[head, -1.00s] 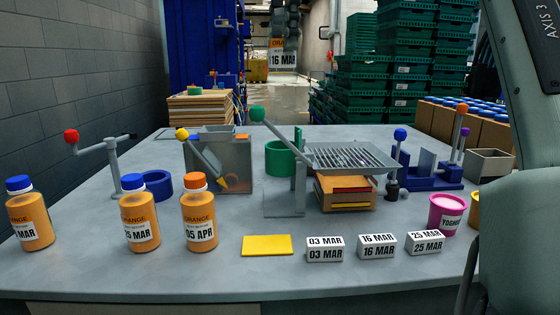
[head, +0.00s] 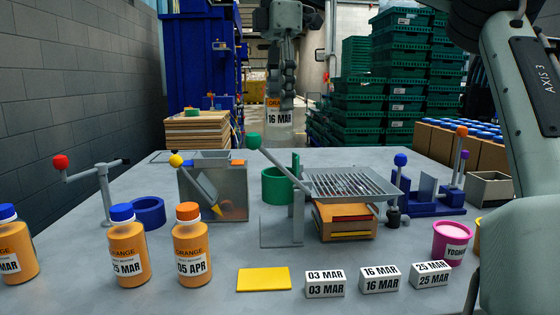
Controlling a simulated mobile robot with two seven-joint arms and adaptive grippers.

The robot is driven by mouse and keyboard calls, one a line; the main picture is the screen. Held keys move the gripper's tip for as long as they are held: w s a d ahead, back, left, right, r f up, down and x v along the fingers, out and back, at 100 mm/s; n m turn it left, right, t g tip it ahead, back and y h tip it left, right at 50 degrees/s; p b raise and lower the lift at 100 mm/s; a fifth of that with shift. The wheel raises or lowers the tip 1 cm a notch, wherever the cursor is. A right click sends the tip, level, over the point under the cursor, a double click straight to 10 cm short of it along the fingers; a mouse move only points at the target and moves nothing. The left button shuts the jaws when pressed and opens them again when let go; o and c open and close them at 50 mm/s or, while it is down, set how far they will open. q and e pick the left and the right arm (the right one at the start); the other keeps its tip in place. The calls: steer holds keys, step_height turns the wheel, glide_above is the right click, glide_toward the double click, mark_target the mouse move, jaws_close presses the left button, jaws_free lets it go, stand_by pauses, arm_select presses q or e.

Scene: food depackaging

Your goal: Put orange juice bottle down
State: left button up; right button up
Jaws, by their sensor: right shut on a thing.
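My right gripper (head: 284,88) hangs at the top middle, fingers pointing down. It is shut on a bottle (head: 280,130) with an orange and white label reading 16 MAR. The bottle is upright, and its lower part looks clear and greyish; its top is hidden by the fingers. It shows in front of the aisle, beyond the machines, apparently in the air. Three filled orange juice bottles stand at the left front of the table: one with a blue cap (head: 14,262) cut by the edge, another blue-capped (head: 128,254), and an orange-capped one marked 05 APR (head: 192,257). My left gripper is not in view.
The grey table (head: 90,285) carries a lever with a red knob (head: 61,162), a blue ring (head: 148,210), a clear box (head: 232,188), a grill rack (head: 350,184), a yellow pad (head: 264,279), date blocks (head: 380,280) and a pink yoghurt pot (head: 452,246). Green crates (head: 400,90) stand behind.

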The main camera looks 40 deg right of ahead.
step_height(320, 180, down, 12)
steer(key=shift+r, duration=0.2)
stand_by(0.4)
steer(key=shift+f, duration=0.2)
steer(key=o, duration=1.3)
